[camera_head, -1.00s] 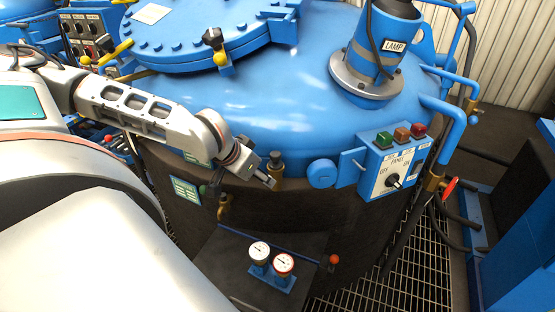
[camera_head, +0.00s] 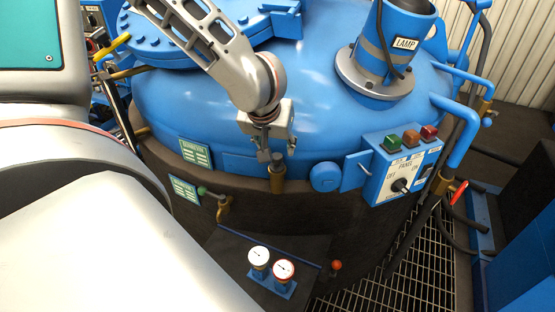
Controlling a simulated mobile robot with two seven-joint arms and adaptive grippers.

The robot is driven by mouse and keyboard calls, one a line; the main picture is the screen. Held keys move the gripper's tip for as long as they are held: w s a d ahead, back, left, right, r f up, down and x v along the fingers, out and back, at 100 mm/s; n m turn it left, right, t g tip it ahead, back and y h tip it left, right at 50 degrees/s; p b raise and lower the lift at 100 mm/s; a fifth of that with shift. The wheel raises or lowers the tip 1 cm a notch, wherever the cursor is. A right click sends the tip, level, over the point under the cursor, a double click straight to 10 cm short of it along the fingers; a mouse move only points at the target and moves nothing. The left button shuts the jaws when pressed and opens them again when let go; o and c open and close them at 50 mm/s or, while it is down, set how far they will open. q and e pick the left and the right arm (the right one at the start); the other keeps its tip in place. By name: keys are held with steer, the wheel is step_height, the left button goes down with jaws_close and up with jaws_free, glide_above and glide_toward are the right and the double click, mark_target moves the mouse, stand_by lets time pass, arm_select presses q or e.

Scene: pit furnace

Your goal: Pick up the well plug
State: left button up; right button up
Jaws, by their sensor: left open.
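A small upright plug-like piece (camera_head: 277,178), dark on top with a brass-coloured body, stands at the front rim of the blue furnace vessel (camera_head: 215,100). I take it to be the well plug. My left gripper (camera_head: 277,152) comes down from above with its fingers pointing down. It is open, and its two fingertips are close to the top of the plug, one on each side in the picture. I cannot tell whether they touch it. My right gripper is not in view.
To the right are a round blue knob (camera_head: 325,177) and a control panel (camera_head: 402,178) with coloured buttons. A lamp tube (camera_head: 388,45) rises from the lid. Two gauges (camera_head: 271,264) stand below. A brass valve (camera_head: 223,208) is at lower left.

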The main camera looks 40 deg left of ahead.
mark_target(277, 156)
arm_select(q)
steer(key=shift+s+x, duration=0.15)
steer(key=shift+x, duration=1.65)
steer(key=shift+s+x, duration=0.1)
steer(key=shift+x, duration=1.7)
steer(key=shift+f, duration=0.15)
steer(key=c, duration=1)
